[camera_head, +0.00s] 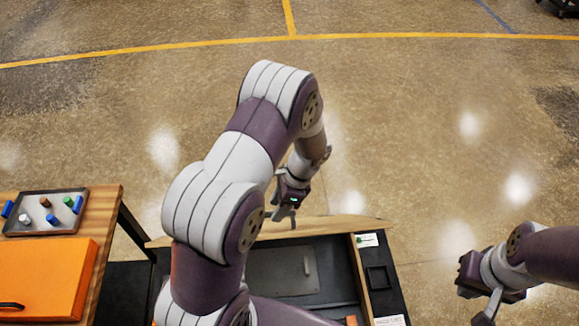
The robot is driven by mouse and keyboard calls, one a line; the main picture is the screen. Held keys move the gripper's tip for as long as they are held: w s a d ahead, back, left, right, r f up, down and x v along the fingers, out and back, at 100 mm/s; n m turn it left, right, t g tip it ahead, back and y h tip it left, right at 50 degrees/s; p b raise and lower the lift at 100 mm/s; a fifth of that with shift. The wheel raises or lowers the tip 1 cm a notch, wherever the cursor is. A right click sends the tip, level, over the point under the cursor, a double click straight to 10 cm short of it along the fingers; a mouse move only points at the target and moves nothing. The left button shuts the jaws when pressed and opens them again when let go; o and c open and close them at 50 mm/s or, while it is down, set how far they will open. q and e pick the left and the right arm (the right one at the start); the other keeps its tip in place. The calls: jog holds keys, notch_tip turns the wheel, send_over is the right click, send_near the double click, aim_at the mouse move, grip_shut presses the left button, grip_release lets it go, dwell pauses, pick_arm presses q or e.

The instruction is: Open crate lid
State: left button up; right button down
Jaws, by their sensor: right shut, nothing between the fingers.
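A dark open-topped crate-like box (342,268) with a wooden far edge (330,224) stands at the bottom middle. My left arm covers the box's left part. My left gripper (284,212) hangs above the box's far edge, pointing down; its finger gap is not clear. My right gripper (489,308) is shut and empty, out to the right of the box, over the floor.
At the left, a wooden table (106,217) carries an orange case (50,270) with a black handle and a grey tray (47,193) of several small coloured pieces. A side strip with a black square holder (378,278) flanks the box. The floor beyond is clear.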

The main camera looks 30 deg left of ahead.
pick_arm(q)
jog(key=w+r+p, duration=0.5)
jog(key=w+r, duration=0.1)
jog(key=w, duration=0.2)
jog(key=shift+w+a, duration=0.2)
jog(key=shift+a, duration=0.05)
dwell(0.4)
